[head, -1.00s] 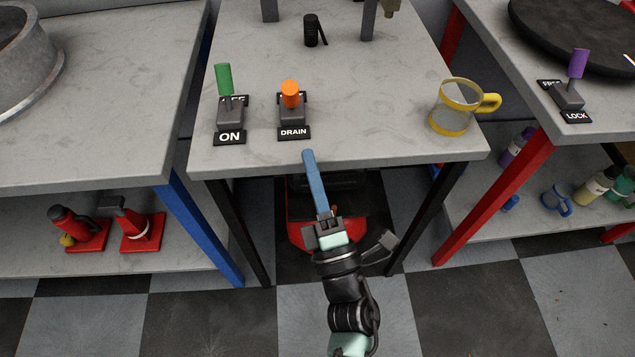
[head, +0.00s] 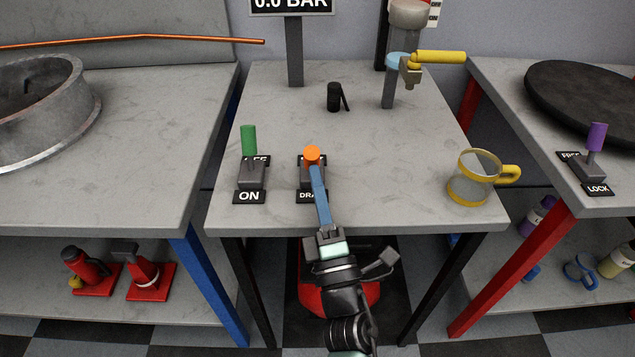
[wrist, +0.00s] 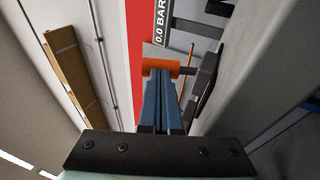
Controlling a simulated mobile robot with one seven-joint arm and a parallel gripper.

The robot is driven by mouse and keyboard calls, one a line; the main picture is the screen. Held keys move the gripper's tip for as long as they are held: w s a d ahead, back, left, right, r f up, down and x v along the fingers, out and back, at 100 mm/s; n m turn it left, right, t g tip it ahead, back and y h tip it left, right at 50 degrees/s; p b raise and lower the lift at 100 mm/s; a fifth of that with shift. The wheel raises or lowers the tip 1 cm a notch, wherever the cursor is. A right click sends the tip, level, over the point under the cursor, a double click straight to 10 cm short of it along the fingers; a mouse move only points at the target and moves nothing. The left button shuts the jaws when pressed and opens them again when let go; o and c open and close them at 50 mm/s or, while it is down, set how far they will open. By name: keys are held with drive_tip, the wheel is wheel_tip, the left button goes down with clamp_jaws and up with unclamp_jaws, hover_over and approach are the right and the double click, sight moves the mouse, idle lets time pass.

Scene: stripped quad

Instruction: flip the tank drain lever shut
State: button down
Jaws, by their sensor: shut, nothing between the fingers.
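The tank drain lever has an orange handle (head: 312,155) on a small dark base (head: 306,177), with a DRAIN plate (head: 306,197) at its front edge, on the middle table. My gripper (head: 315,172) is shut and empty, its blue fingers pointing at the lever from the front. In the head view the fingertips overlap the lever just below its orange top. In the wrist view the orange handle (wrist: 158,67) lies across the fingertips (wrist: 161,75); I cannot tell whether they touch. The fingers hide part of the base and plate.
A green lever (head: 249,140) with an ON plate stands close on the left. A yellow-rimmed glass mug (head: 473,178) is at the right edge. A small black object (head: 334,97) and a tap (head: 405,65) stand behind. The tabletop between is clear.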

sight(318, 157)
drive_tip(key=shift+r, duration=0.15)
drive_tip(key=r+g+p, duration=0.1)
drive_tip(key=p, duration=0.3)
drive_tip(key=r+p, duration=0.1)
drive_tip(key=p, duration=0.3)
drive_tip(key=shift+w+m+g, duration=0.3)
drive_tip(key=shift+g, duration=0.1)
drive_tip(key=w+r+g+h+p, duration=0.1)
drive_tip(key=g+p, duration=0.1)
drive_tip(key=p, duration=0.8)
drive_tip(key=shift+w+m, duration=0.1)
drive_tip(key=shift+m, duration=0.2)
drive_tip(key=g+p, duration=0.1)
drive_tip(key=p, duration=0.2)
drive_tip(key=w+g+p, duration=0.1)
drive_tip(key=p, duration=0.2)
drive_tip(key=shift+r+h, duration=0.3)
drive_tip(key=g+p, duration=0.1)
drive_tip(key=p, duration=0.2)
drive_tip(key=shift+w+m, duration=0.3)
drive_tip(key=shift+w, duration=0.05)
drive_tip(key=shift+w+f+g+p, duration=0.1)
drive_tip(key=shift+w+g+p, duration=0.25)
drive_tip(key=shift+p, duration=0.25)
drive_tip(key=shift+f, duration=0.15)
drive_tip(key=shift+s, duration=0.15)
